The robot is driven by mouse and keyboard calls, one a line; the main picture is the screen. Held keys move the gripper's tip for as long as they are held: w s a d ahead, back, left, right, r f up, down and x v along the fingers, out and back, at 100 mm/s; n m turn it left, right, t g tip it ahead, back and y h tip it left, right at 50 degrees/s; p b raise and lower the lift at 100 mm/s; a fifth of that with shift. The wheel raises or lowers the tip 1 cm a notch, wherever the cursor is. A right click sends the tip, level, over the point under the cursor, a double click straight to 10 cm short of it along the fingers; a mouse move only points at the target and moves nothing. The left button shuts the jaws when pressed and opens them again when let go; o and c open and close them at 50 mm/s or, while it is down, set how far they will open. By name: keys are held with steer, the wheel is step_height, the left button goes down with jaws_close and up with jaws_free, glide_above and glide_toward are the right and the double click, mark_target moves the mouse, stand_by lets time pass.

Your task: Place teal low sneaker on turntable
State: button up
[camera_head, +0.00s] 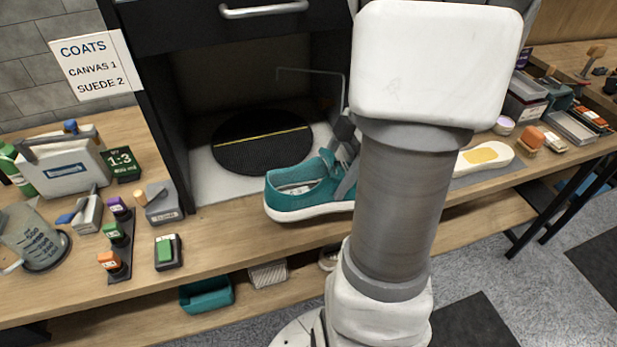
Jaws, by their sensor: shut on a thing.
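The teal low sneaker (299,193) with a white sole is held at the front edge of the booth, its toe end partly hidden behind my arm. My gripper (345,165) is shut on the sneaker at its right side; the fingertips are mostly hidden by my arm and the shoe. The turntable (262,141) is a black round disc with a yellow line, lying on the pale floor inside the dark booth. It is behind and to the left of the sneaker. The sneaker appears apart from the disc.
The booth's dark left wall (150,120) and the drawer front (230,22) above frame the opening. A thin bent wire (312,70) hangs inside. A pale insole (484,157) lies right.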

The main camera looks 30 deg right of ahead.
steer(key=shift+s+d+r, duration=0.6)
steer(key=shift+s, duration=0.05)
steer(key=w+a+f+m+t+h+p, duration=0.1)
steer(key=w+a+f+m+h+p, duration=0.1)
steer(key=w+a+m, duration=0.5)
steer(key=w+a+f+m+t+h+p, duration=0.2)
steer(key=w+a+m, duration=0.5)
steer(key=w+a, duration=0.5)
steer(key=shift+w+f+m, duration=0.3)
steer(key=shift+f, duration=0.05)
